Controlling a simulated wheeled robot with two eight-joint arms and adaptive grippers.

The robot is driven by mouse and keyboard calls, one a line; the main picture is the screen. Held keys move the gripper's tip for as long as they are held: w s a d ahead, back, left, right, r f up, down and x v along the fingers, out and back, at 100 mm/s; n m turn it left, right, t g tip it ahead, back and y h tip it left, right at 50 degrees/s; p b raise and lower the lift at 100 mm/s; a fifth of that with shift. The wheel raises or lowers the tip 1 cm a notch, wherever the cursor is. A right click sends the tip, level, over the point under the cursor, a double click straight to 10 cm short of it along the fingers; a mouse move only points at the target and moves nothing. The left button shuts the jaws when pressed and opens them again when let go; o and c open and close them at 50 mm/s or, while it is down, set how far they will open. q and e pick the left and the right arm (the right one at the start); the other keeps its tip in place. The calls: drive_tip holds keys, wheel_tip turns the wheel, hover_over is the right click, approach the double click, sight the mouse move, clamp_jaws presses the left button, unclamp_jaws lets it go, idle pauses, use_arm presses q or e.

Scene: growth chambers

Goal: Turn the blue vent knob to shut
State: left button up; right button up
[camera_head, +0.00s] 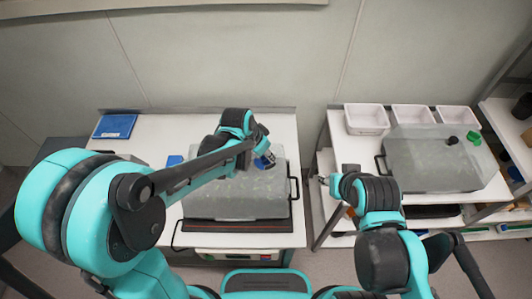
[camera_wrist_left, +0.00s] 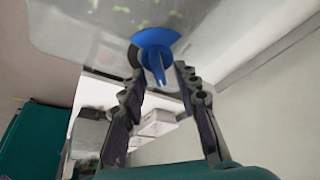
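The blue vent knob (camera_wrist_left: 155,48) is on the clear wall of the near-left growth chamber (camera_head: 238,205). It has a round blue plate with a narrow fin that points down in the left wrist view. My left gripper (camera_wrist_left: 160,76) is open, with one finger on each side of the fin and visible gaps between. In the head view my left gripper (camera_head: 265,160) is at the chamber's top right, largely hiding the knob. My right gripper (camera_head: 323,180) is apart from everything, between the two benches; its opening is too small to judge.
A second chamber (camera_head: 430,165) on the right bench carries a green knob (camera_head: 473,137) and a black knob (camera_head: 452,140). White bins (camera_head: 366,119) stand behind it. A blue tray (camera_head: 115,126) lies at the left bench's back. A black handle (camera_head: 294,188) sticks out of the near chamber's right side.

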use_arm(q)
drive_tip(key=shift+c, duration=0.2)
clamp_jaws()
drive_tip(key=shift+n, duration=0.3)
drive_tip(key=n, duration=0.2)
drive_tip(key=n+t+y, duration=0.1)
drive_tip(key=n, duration=0.1)
drive_tip(key=shift+y, duration=0.3)
drive_tip(key=n+y+b, duration=0.1)
drive_tip(key=n, duration=0.3)
drive_tip(key=shift+n+y, duration=0.4)
drive_tip(key=n+y, duration=0.1)
drive_tip(key=n, duration=0.3)
drive_tip(key=shift+n+y, duration=0.3)
drive_tip(key=shift+y, duration=0.1)
drive_tip(key=shift+n+g+y, duration=0.5)
drive_tip(key=shift+n, duration=1.4)
